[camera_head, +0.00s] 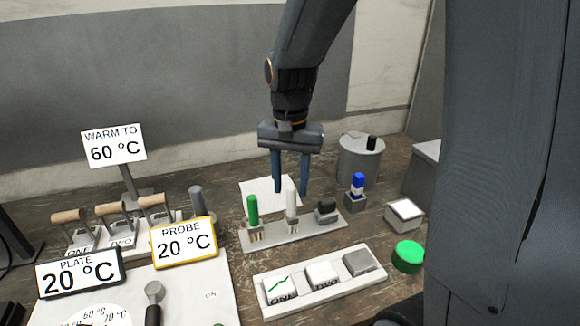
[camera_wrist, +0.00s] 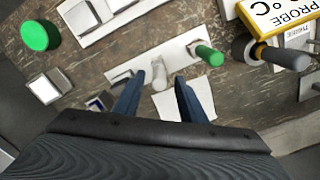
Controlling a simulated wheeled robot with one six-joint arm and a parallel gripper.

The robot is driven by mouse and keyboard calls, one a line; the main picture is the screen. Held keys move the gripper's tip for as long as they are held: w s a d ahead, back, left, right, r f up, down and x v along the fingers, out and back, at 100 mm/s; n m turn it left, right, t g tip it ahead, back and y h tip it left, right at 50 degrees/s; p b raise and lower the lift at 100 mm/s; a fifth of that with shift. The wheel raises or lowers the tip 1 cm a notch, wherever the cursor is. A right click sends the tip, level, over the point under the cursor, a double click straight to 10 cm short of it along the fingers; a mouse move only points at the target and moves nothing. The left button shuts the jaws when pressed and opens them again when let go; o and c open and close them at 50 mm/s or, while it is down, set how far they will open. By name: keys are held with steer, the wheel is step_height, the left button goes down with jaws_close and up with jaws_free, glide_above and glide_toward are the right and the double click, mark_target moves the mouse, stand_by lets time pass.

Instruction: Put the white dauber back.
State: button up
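The white dauber (camera_head: 292,207) stands upright in the middle place of the grey rack (camera_head: 327,232). My gripper (camera_head: 291,190) is open and empty, pointing down at the rack. Its fingertips are near the height of the dauber's top, one to each side in the picture. In the wrist view the white dauber (camera_wrist: 159,75) shows in the gap between my fingers (camera_wrist: 157,80), apart from both. I cannot tell whether the fingers are around it or just behind it. A green dauber (camera_head: 252,210) stands left of it, and a short black piece (camera_head: 326,208) sits at right.
A blue dauber (camera_head: 357,186) stands in its own block right of the rack. A tray of slides (camera_head: 322,281) and a green disc (camera_head: 408,256) are in front. A grey canister (camera_head: 360,160) stands behind. The probe sign (camera_head: 184,242) and plate sign (camera_head: 80,272) are left.

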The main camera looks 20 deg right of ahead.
step_height(320, 180, up, 5)
steer(key=shift+r+b, duration=0.15)
steer(key=shift+b, duration=0.2)
steer(key=s+f+n+t, duration=0.1)
steer(key=s+f+n, duration=0.5)
steer(key=f, duration=0.5)
steer(key=s, duration=0.2)
steer(key=shift+s+d+f+n+t, duration=0.15)
steer(key=shift+s+f+n+t, duration=0.15)
steer(key=shift+s+n, duration=0.1)
steer(key=shift+f+b, duration=0.45)
steer(key=shift+r, duration=0.1)
